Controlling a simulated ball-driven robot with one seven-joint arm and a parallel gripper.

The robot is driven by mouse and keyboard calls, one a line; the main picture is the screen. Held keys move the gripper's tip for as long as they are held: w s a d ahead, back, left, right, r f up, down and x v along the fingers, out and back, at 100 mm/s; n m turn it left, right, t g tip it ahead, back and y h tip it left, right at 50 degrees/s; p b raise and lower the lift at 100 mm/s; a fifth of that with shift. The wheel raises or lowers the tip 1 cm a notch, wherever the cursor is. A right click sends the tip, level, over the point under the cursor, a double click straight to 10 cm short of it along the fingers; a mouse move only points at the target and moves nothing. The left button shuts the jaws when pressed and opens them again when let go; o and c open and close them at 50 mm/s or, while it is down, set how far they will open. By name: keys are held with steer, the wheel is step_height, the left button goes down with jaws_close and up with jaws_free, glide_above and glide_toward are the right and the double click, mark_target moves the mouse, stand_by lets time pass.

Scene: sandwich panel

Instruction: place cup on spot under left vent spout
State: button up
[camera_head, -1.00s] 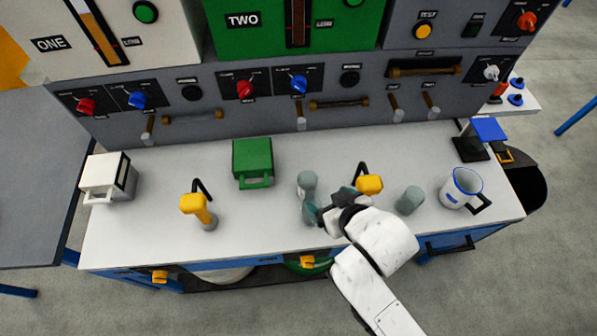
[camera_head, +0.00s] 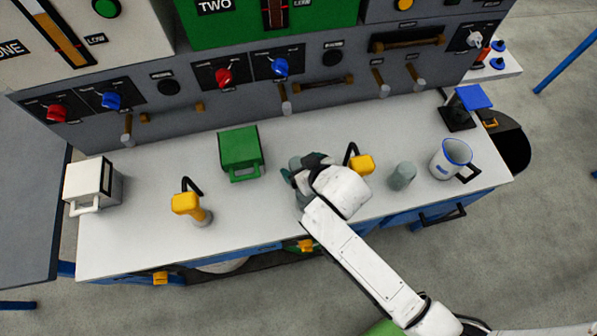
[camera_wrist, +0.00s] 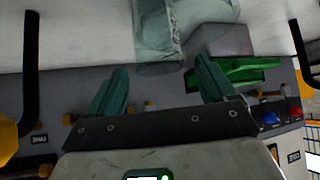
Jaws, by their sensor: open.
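A translucent grey-green cup (camera_wrist: 178,30) fills the top middle of the wrist view, ahead of my gripper (camera_wrist: 160,72). The two green fingers are apart, with nothing clearly held between them. In the head view my gripper (camera_head: 298,176) is at this cup on the white counter, and the arm hides most of it. I cannot tell whether they touch. A similar translucent cup (camera_head: 402,176) stands upright to the right. Spouts hang along the grey panel, at left (camera_head: 127,128), middle (camera_head: 286,98) and right (camera_head: 381,84). Their labels are too small to read.
A green box with a handle (camera_head: 240,150) stands behind and left of my gripper. Yellow-headed taps stand left (camera_head: 187,203) and right (camera_head: 362,165). A blue-rimmed pitcher (camera_head: 450,158) is at right, a white box (camera_head: 88,183) at far left.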

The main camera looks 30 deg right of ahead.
steer(key=shift+x, duration=1.4)
steer(key=shift+s, duration=0.1)
steer(key=c, duration=1.5)
